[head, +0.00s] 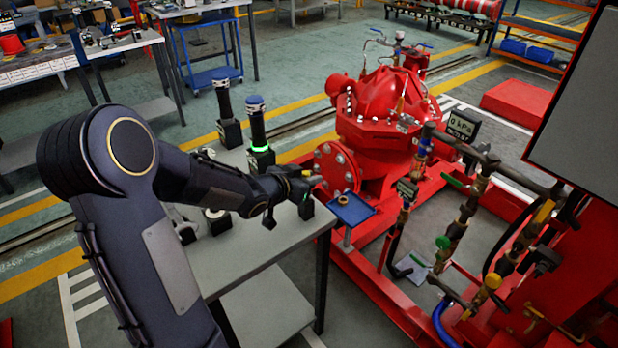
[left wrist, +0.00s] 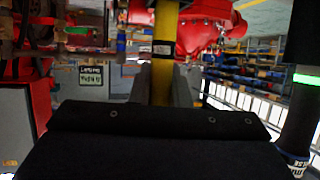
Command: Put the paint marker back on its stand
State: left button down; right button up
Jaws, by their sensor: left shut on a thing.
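My left gripper (head: 302,183) is above the right end of the grey workbench (head: 285,240), close to the red pump's flange. In the left wrist view it (left wrist: 163,88) is shut on the yellow paint marker (left wrist: 164,72), whose shaft runs up between the fingers with a dark and white band. In the head view the marker is mostly hidden by the gripper. A small dark block (head: 306,209) is on the bench just below the gripper; I cannot tell for sure whether it is the marker's stand. My right gripper is not in view.
Black posts with blue tops stand on the bench; one (head: 258,130) has a green glowing ring and shows in the left wrist view (left wrist: 301,95). The red pump (head: 385,105) and a blue tray (head: 351,210) with a brass ring are right of the gripper. The bench's front is clear.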

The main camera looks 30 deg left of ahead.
pick_arm(q)
jog(key=shift+f+b, duration=0.9)
jog(key=shift+f, duration=0.15)
dwell(0.6)
jog(key=c, duration=1.3)
grip_release()
jog(key=shift+s+r, duration=0.1)
jog(key=p+v, duration=0.2)
jog(key=v, duration=0.5)
jog(key=shift+s, duration=0.35)
jog(key=shift+r, duration=0.1)
